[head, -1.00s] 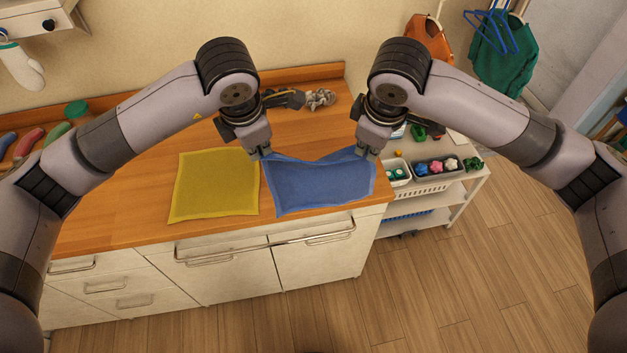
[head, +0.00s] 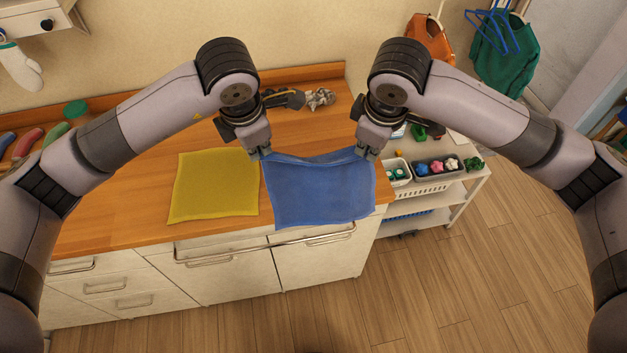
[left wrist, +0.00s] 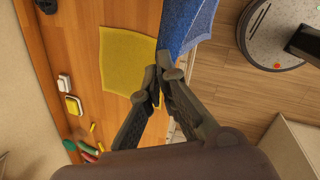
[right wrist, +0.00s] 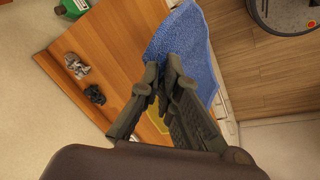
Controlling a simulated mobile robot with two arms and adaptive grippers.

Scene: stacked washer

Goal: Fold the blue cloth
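The blue cloth (head: 320,193) is stretched between my two grippers, its upper edge sagging slightly between them. Its lower edge overlaps the counter's front edge and the cabinet front in the head view. My left gripper (head: 262,152) is shut on the cloth's upper left corner. My right gripper (head: 367,153) is shut on its upper right corner. The cloth also runs from the fingers in the left wrist view (left wrist: 190,24) and in the right wrist view (right wrist: 185,45). Whether any of it touches the counter is hard to tell.
A yellow cloth (head: 214,187) lies flat on the wooden counter (head: 120,212), left of the blue one. Gloves (head: 320,98) lie at the back. A white cart (head: 440,195) with baskets stands to the right. Brush-like items (head: 28,142) lie at the far left.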

